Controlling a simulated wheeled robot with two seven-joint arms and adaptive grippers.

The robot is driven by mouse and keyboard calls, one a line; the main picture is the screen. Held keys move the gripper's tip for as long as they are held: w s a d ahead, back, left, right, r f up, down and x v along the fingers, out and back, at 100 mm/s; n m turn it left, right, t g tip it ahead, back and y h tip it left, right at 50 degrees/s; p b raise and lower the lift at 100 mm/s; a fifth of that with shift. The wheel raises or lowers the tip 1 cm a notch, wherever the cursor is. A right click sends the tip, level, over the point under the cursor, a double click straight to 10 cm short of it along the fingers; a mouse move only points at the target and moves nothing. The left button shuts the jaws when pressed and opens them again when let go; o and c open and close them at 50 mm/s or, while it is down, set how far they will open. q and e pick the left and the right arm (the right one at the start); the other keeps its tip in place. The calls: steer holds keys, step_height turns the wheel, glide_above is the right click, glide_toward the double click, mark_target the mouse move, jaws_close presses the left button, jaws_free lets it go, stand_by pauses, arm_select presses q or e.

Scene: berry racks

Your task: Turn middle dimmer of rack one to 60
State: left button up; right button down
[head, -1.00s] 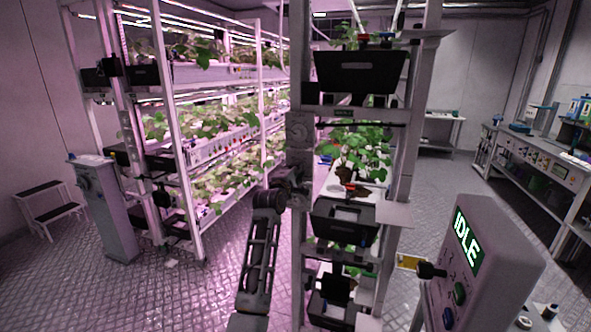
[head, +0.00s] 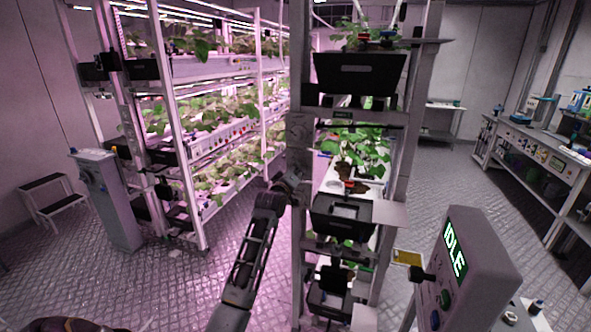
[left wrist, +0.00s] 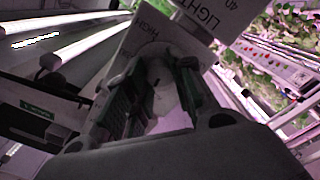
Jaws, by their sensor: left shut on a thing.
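In the left wrist view, a pale dimmer knob (left wrist: 160,82) sits between the two dark fingers of my left gripper (left wrist: 158,90), which is shut on it. The white dimmer plate (left wrist: 150,38) above carries the printed words "HIGH" and "LIGHT", partly cut off. The knob's pointer and exact setting cannot be read. In the head view my left gripper (head: 293,184) reaches the side post (head: 299,140) of the near rack at mid height; the knob is hidden there. My right gripper is not in view.
The near rack holds black bins (head: 345,214) and leafy plants. A console reading "IDLE" (head: 455,248) stands at right. A long rack (head: 215,150) under pink light, a grey pedestal (head: 108,195) and a step stool (head: 50,198) are at left. The metal floor between is clear.

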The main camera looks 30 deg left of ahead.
arm_select(q)
steer(key=shift+m+p, duration=0.35)
steer(key=shift+m, duration=0.65)
steer(key=shift+m+p, duration=0.45)
steer(key=shift+m, duration=0.75)
steer(key=shift+f+m, duration=0.1)
steer(key=shift+m, duration=0.8)
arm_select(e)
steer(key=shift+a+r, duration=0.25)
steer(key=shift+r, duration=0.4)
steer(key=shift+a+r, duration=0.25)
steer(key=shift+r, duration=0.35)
arm_select(q)
steer(key=shift+p, duration=0.3)
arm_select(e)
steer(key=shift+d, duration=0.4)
arm_select(q)
steer(key=o, duration=1.1)
steer(key=shift+c, duration=0.2)
